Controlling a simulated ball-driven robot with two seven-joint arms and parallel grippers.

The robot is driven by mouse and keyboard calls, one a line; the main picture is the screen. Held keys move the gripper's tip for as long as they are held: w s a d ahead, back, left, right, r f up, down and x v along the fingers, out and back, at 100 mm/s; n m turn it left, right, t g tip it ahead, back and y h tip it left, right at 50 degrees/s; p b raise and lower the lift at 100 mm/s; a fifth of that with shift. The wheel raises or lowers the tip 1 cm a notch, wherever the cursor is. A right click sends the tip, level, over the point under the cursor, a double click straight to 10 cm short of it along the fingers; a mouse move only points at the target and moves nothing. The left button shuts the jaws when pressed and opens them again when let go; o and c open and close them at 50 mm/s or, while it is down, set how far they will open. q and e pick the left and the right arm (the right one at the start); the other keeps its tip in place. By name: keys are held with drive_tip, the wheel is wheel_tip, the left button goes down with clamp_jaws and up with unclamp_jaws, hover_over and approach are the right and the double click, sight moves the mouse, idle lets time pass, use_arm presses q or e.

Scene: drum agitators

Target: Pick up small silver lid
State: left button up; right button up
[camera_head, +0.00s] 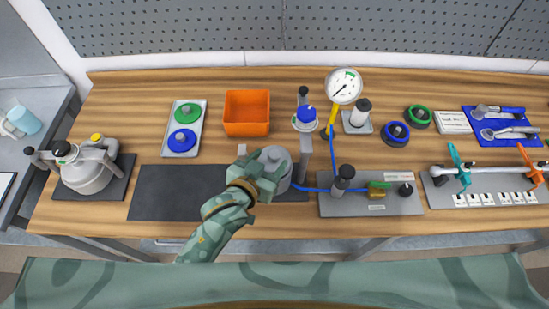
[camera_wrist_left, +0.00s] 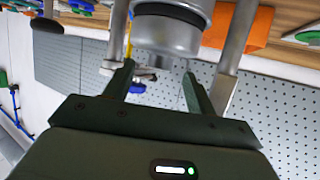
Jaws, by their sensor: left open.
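A silver round vessel (camera_head: 280,180) stands on the right part of the dark mat, with a small silver lid (camera_head: 273,154) on its top. My left gripper (camera_head: 262,169) is at the vessel's left front side and partly hides it. In the left wrist view, the gripper (camera_wrist_left: 156,82) has its two dark fingers spread apart with nothing held between them. A silver cylinder with a black band (camera_wrist_left: 168,30) shows beyond the fingertips, flanked by metal posts. I cannot tell whether the fingers touch it. My right gripper is not in view.
An orange bin (camera_head: 246,113) and a tray with blue and green discs (camera_head: 182,127) stand behind. A pressure gauge (camera_head: 343,86) on a yellow stand and a grey plate with a valve (camera_head: 377,206) lie to the right. The dark mat (camera_head: 165,193) is clear on the left.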

use_arm(q)
drive_tip(key=shift+x, duration=0.9)
drive_tip(key=shift+s, duration=0.1)
drive_tip(key=shift+a+r, duration=0.1)
drive_tip(key=c, duration=0.4)
clamp_jaws()
